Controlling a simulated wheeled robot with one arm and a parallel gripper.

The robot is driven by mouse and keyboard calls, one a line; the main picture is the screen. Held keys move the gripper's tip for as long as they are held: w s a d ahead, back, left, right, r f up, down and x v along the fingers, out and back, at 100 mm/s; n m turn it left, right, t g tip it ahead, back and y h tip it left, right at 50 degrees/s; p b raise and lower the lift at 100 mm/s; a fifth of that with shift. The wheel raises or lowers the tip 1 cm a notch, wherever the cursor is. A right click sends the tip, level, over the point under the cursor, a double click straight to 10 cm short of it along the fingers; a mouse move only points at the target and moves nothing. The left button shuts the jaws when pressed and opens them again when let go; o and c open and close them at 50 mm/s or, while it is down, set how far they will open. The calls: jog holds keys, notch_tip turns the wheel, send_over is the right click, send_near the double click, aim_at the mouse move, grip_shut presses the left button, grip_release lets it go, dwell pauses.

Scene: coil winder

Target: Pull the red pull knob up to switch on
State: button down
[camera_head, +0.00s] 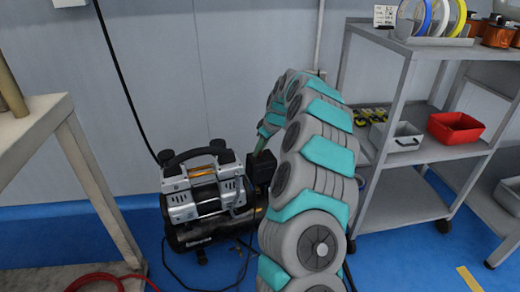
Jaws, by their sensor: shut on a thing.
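An air compressor (200,192) with two silver motor heads and a black tank stands on the blue floor near the wall. A black switch box (261,170) sits at its right end. My arm curves up from the bottom of the view and bends down behind itself to this box. My gripper (258,151) is just above the top of the box, small and partly hidden by my own arm. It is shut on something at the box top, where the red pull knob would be. The knob itself is hidden from this view.
A grey shelf cart (432,151) with a red bin (455,128) and a grey bin (396,136) stands close to the right of my arm. A workbench (30,125) is at left.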

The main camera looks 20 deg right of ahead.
dwell(0.3)
jog(key=shift+r, duration=0.7)
jog(key=c, duration=0.7)
grip_release()
jog(key=shift+o, duration=0.2)
jog(key=shift+r, duration=0.1)
jog(key=v, duration=0.7)
jog(key=shift+s+r, duration=0.2)
